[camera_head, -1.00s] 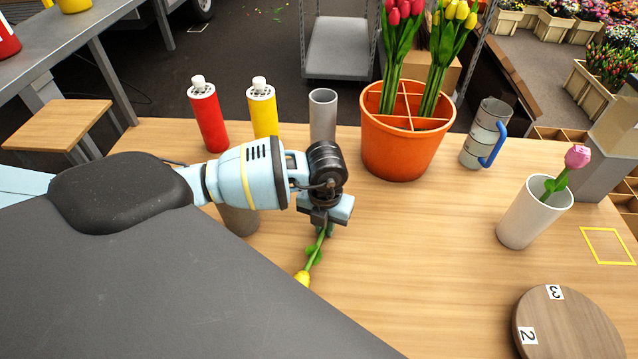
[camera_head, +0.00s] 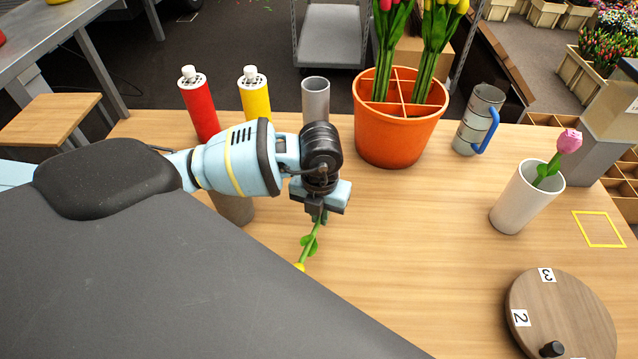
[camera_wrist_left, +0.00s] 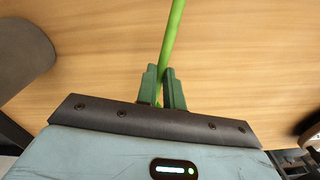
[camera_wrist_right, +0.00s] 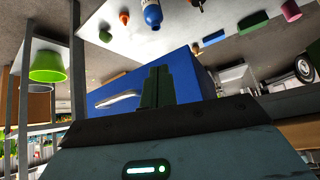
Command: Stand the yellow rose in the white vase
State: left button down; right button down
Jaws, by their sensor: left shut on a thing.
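The yellow rose (camera_head: 310,243) is held by its green stem in my left gripper (camera_head: 318,214), just above the table. Its bloom hangs toward the near side and is mostly hidden behind a dark part in front. In the left wrist view the green stem (camera_wrist_left: 173,35) runs between the shut fingers (camera_wrist_left: 163,84). The white vase (camera_head: 512,206) stands upright at the right of the table, well apart from my left gripper, with a pink rose (camera_head: 568,143) leaning in it. My right gripper (camera_wrist_right: 157,87) shows only in its wrist view, fingers together with nothing visible between them.
An orange divided pot (camera_head: 392,138) with tulips, a grey cylinder (camera_head: 316,98), red (camera_head: 200,108) and yellow (camera_head: 256,97) bottles and a mug (camera_head: 474,130) stand along the back. A round numbered board (camera_head: 560,310) lies front right. The middle of the table is clear.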

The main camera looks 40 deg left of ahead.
pick_arm(q)
jog(key=s+d, duration=0.2)
jog(key=s, duration=0.1)
jog(key=s+d+r, duration=0.1)
jog(key=s+d, duration=0.2)
jog(key=s, duration=0.1)
jog(key=s+d, duration=0.3)
jog(key=shift+s+d+r, duration=0.15)
jog(key=shift+s, duration=0.15)
